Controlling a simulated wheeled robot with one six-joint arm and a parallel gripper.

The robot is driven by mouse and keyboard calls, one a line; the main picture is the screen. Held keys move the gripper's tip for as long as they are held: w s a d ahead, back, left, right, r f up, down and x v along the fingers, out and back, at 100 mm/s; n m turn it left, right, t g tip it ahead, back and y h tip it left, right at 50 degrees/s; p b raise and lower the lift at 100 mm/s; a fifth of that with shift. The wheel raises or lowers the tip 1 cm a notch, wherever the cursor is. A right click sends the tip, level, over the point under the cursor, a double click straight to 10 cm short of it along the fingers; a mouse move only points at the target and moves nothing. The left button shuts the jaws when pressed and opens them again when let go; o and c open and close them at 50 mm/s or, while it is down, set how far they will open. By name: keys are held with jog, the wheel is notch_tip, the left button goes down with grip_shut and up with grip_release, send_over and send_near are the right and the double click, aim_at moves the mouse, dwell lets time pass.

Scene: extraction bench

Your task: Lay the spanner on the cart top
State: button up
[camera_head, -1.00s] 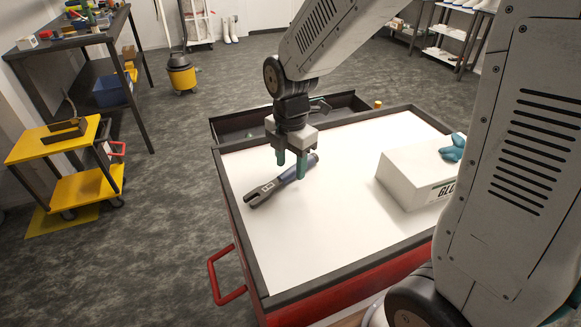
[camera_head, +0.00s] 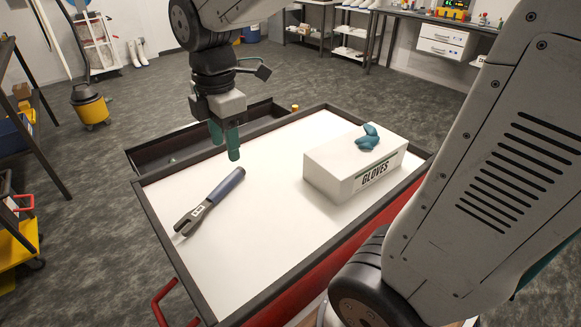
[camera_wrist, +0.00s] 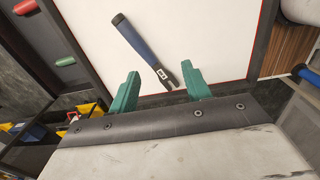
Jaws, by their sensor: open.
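The spanner (camera_head: 208,202) lies flat on the white cart top (camera_head: 265,235), near its left side. It has a dark grey open-jaw head toward the lower left and a blue handle toward the upper right. My gripper (camera_head: 225,141) is open and empty, raised above the cart beyond the handle end, apart from the spanner. In the wrist view the green fingers (camera_wrist: 161,92) are spread, and the spanner (camera_wrist: 143,45) shows past them on the white top. Its head is partly hidden there behind the gripper.
A white box marked GLOVES (camera_head: 352,165) with a teal glove (camera_head: 368,137) stands on the right of the cart top. An open drawer (camera_head: 165,152) juts from the far side. A yellow bucket (camera_head: 90,105) stands on the floor. The front middle of the cart top is clear.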

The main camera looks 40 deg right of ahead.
jog(key=s+d+m, duration=0.2)
jog(key=s+m, duration=0.6)
jog(key=m, duration=0.1)
jog(key=s+d+m+t, duration=0.1)
jog(key=s+d+m, duration=0.1)
jog(key=s+m, duration=0.7)
jog(key=shift+r, duration=0.35)
